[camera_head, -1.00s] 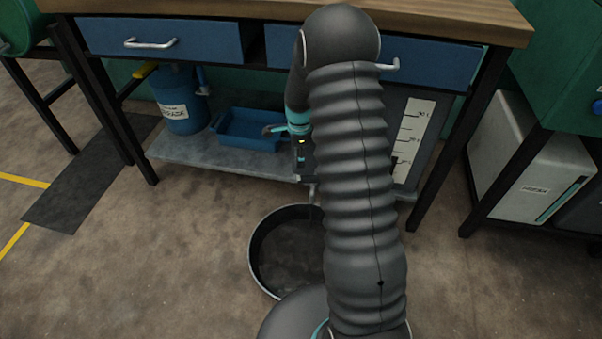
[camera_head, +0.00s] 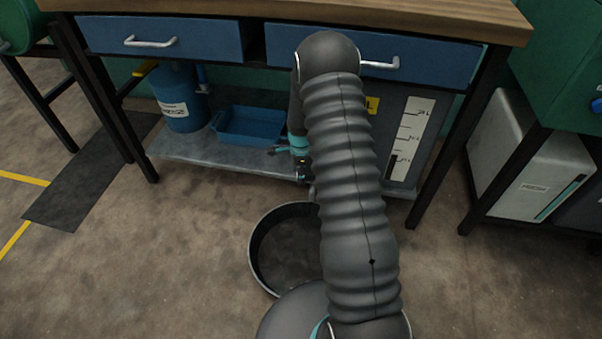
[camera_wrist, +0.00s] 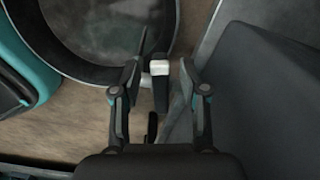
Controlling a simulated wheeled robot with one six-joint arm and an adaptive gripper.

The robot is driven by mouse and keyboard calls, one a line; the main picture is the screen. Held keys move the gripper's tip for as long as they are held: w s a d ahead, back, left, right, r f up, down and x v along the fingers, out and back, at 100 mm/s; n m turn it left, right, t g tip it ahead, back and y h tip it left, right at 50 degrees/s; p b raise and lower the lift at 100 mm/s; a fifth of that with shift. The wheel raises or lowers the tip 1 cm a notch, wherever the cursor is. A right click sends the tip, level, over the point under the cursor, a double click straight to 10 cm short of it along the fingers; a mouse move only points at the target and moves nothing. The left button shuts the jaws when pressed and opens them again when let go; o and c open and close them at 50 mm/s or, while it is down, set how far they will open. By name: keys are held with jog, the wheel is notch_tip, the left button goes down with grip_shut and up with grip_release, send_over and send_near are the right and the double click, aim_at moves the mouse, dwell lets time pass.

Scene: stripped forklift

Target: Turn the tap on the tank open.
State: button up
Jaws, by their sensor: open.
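The tank (camera_head: 378,150) is a dark grey box with a white level scale on the workbench's lower shelf, partly hidden by my arm. In the wrist view its dark wall (camera_wrist: 265,95) fills the right side. A small black part with a pale tip, which looks like the tap (camera_wrist: 160,68), shows between the fingers of my gripper (camera_wrist: 163,75). The gripper is open, with one finger on each side of it; I cannot tell whether either touches it. In the head view the gripper is small and mostly hidden, by the tank's left front.
A round dark pan (camera_head: 258,262) lies on the floor below the shelf front. A blue tray (camera_head: 250,128) and a blue canister (camera_head: 178,98) stand on the shelf (camera_head: 215,160) to the left. The workbench drawers (camera_head: 165,38) overhang the shelf.

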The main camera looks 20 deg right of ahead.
grip_shut()
jog(key=shift+s+n, duration=0.1)
jog(key=shift+n, duration=0.2)
jog(key=shift+s+d+n+b, duration=0.3)
jog(key=shift+s+n+b, duration=0.55)
jog(key=shift+n, duration=1.55)
jog(key=shift+s+d+n+b, duration=0.3)
jog(key=shift+s+n+b, duration=0.55)
jog(key=shift+n, duration=1.55)
jog(key=shift+s+d+n+b, duration=0.3)
jog(key=shift+s+n+b, duration=0.55)
jog(key=shift+n, duration=1.55)
